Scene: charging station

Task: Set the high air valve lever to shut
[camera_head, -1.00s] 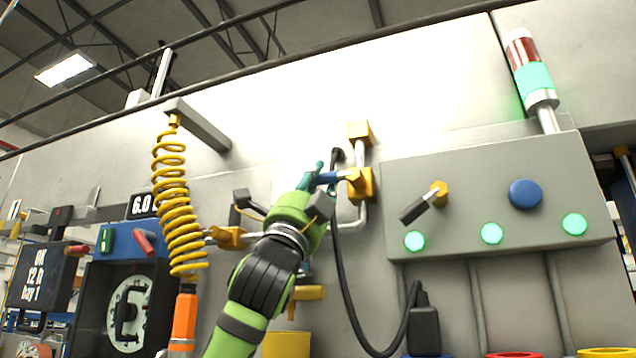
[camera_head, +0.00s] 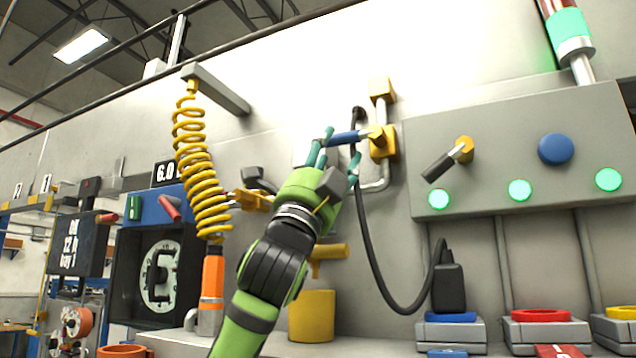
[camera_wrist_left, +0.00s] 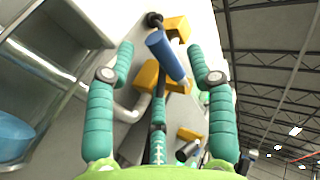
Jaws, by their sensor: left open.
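The high air valve is a yellow valve body (camera_head: 383,143) on a grey pipe on the wall, and its blue lever handle (camera_head: 348,138) points left, about level. My left gripper (camera_head: 340,148) is open just below the lever, with its green fingers spread. In the left wrist view the blue lever (camera_wrist_left: 165,55) shows between and beyond the open fingers (camera_wrist_left: 160,52). I cannot tell whether a finger touches it. My right gripper is not in view.
A coiled yellow hose (camera_head: 198,165) hangs left of my arm. A black cable (camera_head: 372,250) loops below the valve. A grey panel (camera_head: 530,130) with a black-handled lever (camera_head: 440,166), a blue button (camera_head: 556,149) and green lights is on the right. A yellow cup (camera_head: 312,318) stands below.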

